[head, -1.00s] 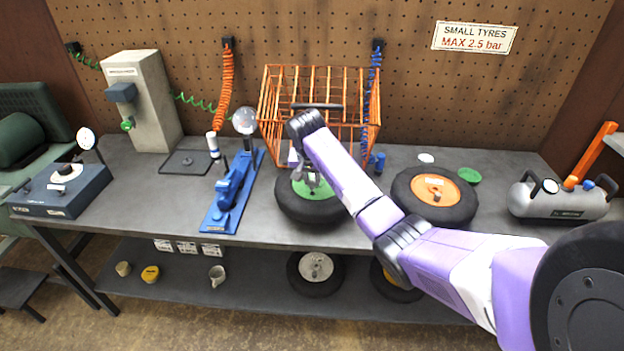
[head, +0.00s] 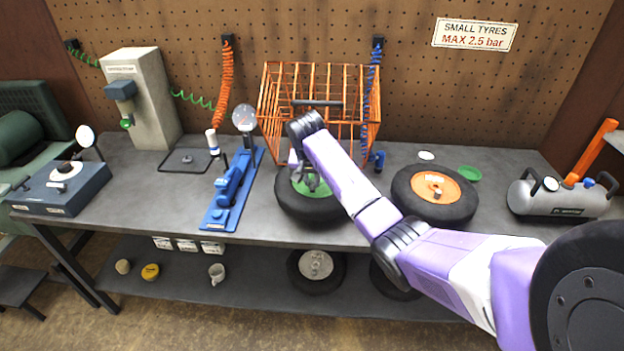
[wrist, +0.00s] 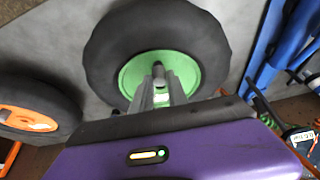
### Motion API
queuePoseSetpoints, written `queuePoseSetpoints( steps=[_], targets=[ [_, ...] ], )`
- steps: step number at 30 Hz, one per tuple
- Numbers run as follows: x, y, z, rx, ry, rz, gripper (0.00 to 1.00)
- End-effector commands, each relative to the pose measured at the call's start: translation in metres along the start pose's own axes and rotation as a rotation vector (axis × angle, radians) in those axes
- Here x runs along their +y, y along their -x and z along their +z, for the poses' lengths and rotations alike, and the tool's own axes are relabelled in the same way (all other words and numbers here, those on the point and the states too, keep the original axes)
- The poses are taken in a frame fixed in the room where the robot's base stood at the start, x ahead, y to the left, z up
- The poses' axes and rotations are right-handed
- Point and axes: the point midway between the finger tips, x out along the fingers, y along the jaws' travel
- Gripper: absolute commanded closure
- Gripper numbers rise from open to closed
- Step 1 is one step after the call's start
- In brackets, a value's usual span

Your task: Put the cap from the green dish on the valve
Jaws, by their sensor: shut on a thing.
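My gripper (wrist: 161,88) is over the green hub (wrist: 128,78) of a black-tyred wheel, which stands in front of the orange cage in the head view (head: 305,207). Its fingers are close together, shut on a small dark piece (wrist: 159,69) at the hub's middle. This looks like the cap; the valve under or behind it cannot be told apart. The green dish (head: 468,174) is at the back right of the bench and looks empty.
An orange-hubbed wheel (head: 433,193) lies to the right with a short stem showing. The orange wire cage (head: 275,105) is close behind my gripper. A blue tool (head: 230,188) stands left, and a grey tank (head: 560,199) lies far right.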

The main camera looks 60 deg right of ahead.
Motion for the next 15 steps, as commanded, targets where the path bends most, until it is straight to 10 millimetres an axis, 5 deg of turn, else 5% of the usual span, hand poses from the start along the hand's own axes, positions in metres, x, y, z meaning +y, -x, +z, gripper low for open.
queuePoseSetpoints(
  steps=[15],
  targets=[
    [-0.0002, -0.0070, 0.0031, 0.000, 0.000, 0.000, 1.00]
  ],
)
